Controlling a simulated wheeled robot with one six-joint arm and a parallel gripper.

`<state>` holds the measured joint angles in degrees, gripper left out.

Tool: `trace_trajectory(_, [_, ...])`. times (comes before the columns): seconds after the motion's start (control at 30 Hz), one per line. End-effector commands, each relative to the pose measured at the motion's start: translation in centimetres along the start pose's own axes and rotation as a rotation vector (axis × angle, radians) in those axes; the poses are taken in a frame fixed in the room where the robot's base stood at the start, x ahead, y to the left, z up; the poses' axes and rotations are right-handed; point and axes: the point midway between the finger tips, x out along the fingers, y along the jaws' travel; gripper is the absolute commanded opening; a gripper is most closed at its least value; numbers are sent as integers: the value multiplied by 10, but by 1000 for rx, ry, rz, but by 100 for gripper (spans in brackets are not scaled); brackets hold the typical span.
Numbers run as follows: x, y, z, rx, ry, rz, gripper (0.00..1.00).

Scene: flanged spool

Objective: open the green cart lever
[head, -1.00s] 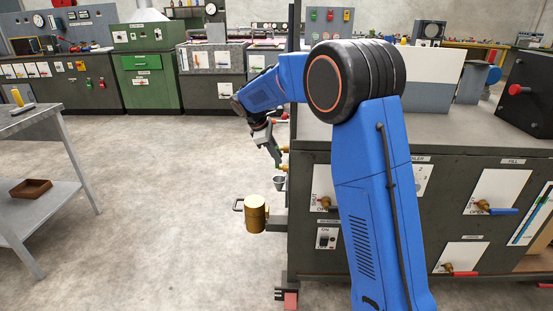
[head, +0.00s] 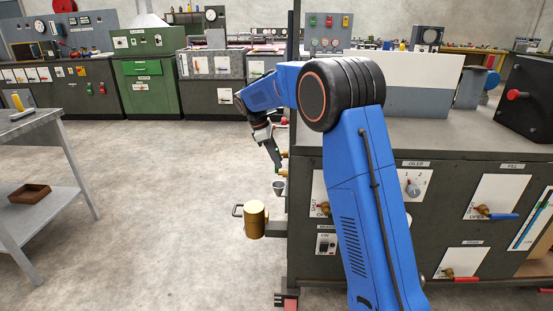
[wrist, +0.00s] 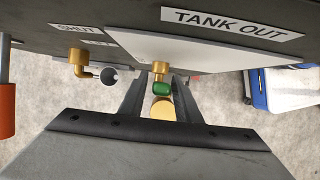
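The green lever (wrist: 162,88) shows in the wrist view as a small green handle on a brass valve (wrist: 160,69), under a white plate labelled TANK OUT. My gripper (wrist: 158,104) has its two fingers apart, one on each side of the green handle. I cannot tell whether either finger touches it. In the head view my gripper (head: 276,160) points down at the left side of the dark cabinet. The lever is too small to make out clearly there.
A brass mug (head: 255,219) stands out from the cabinet (head: 305,250) below my gripper. A small grey cup (head: 279,188) is just under the fingers. Another brass valve (wrist: 79,60) is beside the SHUT label. A grey table (head: 62,150) stands left, with clear floor between.

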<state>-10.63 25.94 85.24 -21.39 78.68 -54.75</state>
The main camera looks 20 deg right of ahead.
Motion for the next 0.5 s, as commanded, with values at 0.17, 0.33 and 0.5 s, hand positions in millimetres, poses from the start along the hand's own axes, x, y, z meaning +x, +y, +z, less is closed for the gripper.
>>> trace_trajectory(0.17, [0,0,0,0,1,0,36])
trace_trajectory(0.33, [-2,0,-1,0,2,1,36])
trace_trajectory(0.5, [-17,0,-1,0,2,2,36])
